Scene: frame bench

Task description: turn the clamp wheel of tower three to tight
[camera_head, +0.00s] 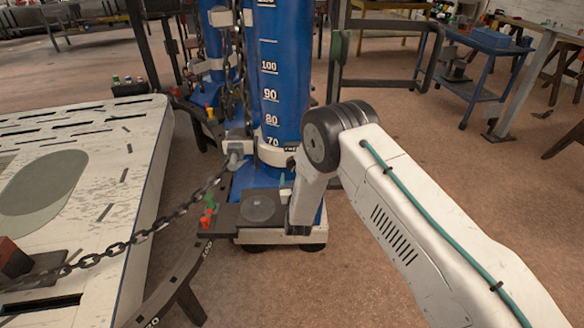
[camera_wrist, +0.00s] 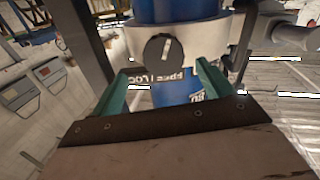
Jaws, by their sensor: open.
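A blue tower (camera_head: 283,85) with a white number scale stands at the centre of the head view, and it also shows in the wrist view (camera_wrist: 172,92). A pale collar (camera_wrist: 190,38) wraps it, bearing a dark round clamp wheel (camera_wrist: 158,50) with a light pointer mark. A FREE/LOCK label sits below the wheel in the wrist view. No tower number is readable. My gripper (camera_wrist: 162,68) has its green fingers apart and empty, one either side of the wheel in the picture, with the wheel just beyond the tips; I see no contact. My arm mostly hides the gripper in the head view.
A slotted pale bench (camera_head: 130,150) fills the left. A dark chain (camera_head: 150,232) runs from it to the tower, beside a black curved rail (camera_head: 185,292). Another blue column (camera_head: 213,60) with chains stands behind. A blue cart (camera_head: 478,75) is far right; floor between is clear.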

